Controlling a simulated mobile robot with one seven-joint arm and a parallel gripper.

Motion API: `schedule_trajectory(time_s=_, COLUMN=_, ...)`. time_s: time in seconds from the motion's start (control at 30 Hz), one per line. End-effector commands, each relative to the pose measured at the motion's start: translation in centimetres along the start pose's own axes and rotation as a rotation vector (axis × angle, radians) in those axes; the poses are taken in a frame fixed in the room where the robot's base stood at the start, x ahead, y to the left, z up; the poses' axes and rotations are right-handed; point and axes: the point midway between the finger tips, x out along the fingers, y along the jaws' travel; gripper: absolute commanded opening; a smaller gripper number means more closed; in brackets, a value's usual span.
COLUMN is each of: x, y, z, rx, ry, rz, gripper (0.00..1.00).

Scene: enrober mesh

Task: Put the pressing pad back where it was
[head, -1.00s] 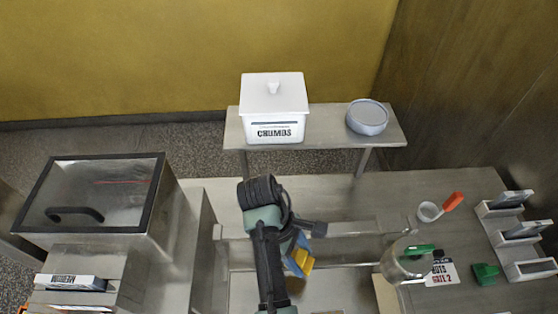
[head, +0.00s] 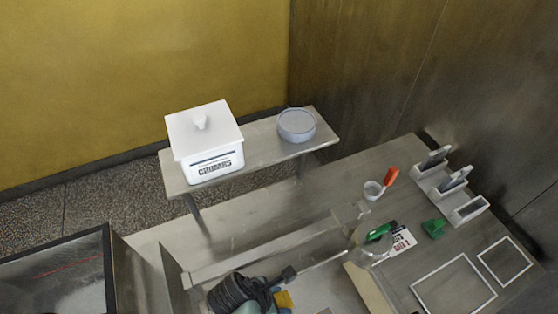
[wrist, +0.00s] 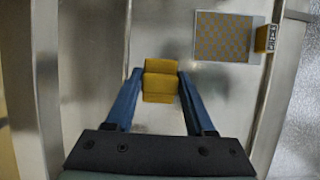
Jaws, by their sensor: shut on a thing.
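A yellow stepped block, which I take to be the pressing pad (wrist: 160,82), is between the blue fingers of my gripper (wrist: 161,88) in the wrist view. The gripper is shut on it. In the head view, the yellow block (head: 284,299) shows at the bottom edge beside my dark wrist, above the steel bench (head: 330,285). My fingers are mostly hidden there. I cannot tell how high the block is above the surface below.
The CRUMBS bin (head: 205,140) is behind.

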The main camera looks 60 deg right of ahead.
Motion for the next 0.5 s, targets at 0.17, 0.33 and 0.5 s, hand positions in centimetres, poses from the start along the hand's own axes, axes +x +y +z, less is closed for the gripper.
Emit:
schedule_trajectory(time_s=0.17, x=2.3, y=0.0, z=-1.0, rx=0.000, ry=-0.001, rz=-0.002, gripper=0.14)
schedule_trajectory(time_s=0.33, x=3.1, y=0.0, z=-1.3, rx=0.002, ry=0.000, rz=-0.001, gripper=0.14)
schedule_trajectory(time_s=0.5, x=3.0, y=0.0, z=-1.3, rx=0.002, ry=0.000, rz=0.000, gripper=0.14)
